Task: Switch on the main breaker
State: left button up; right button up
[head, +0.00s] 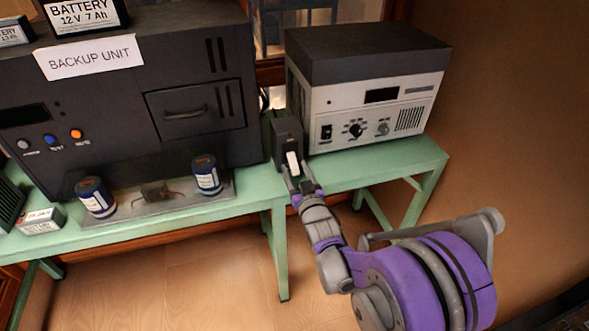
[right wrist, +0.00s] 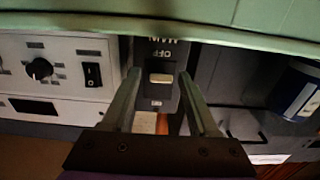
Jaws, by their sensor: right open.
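The main breaker (head: 287,135) is a dark upright box on the green bench, between the backup unit and the grey power supply. Its pale switch lever (head: 293,163) faces me. The right wrist view, upside down, shows the breaker (right wrist: 160,50) with MAIN and OFF lettering, and the lever (right wrist: 161,79) beside the OFF label. My right gripper (head: 297,177) is open in front of the breaker. In the right wrist view its fingers (right wrist: 159,82) stand on either side of the lever, with gaps; I cannot tell any contact. My left gripper is out of view.
The backup unit (head: 190,70) stands close on the left, the power supply (head: 370,85) close on the right. Capacitors (head: 207,174) on a plate (head: 150,206) sit at the bench's front left. The bench (head: 340,165) has a bare strip in front of the power supply.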

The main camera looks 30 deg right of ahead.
jog(key=shift+w+d, duration=0.1)
jog(key=shift+w, duration=0.35)
grip_shut()
dwell(1.1)
